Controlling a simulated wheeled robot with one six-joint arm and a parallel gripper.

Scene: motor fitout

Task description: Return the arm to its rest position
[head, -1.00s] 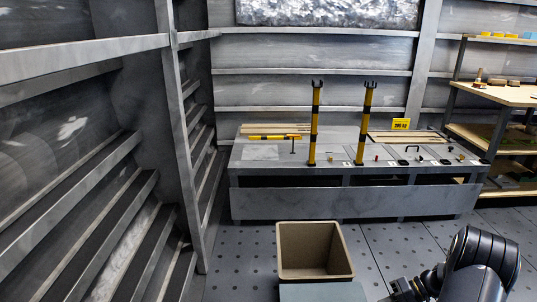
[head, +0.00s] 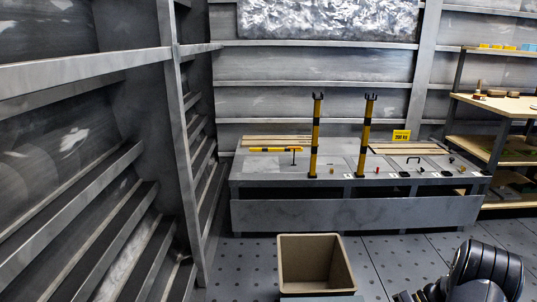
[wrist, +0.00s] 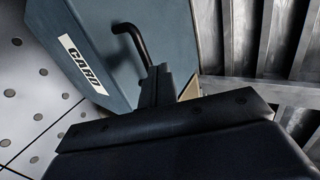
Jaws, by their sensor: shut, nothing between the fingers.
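My arm (head: 482,270) is folded low at the bottom right of the head view, and only its dark upper part shows there. In the wrist view my gripper (wrist: 157,84) is shut, with its dark fingers together and nothing held between them. A dark bent rod (wrist: 130,38) appears just beyond the fingertips; I cannot tell whether they touch it. Behind it is a blue-grey box-like body (wrist: 150,25) with a white label (wrist: 82,64).
A tan open bin (head: 316,262) stands in front, near the bottom edge. Behind it is a long grey bench (head: 350,212) with two yellow-black posts (head: 316,135). Grey ribbed walls rise at left. A wooden shelf unit (head: 500,105) stands at right. Studded floor lies between bin and bench.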

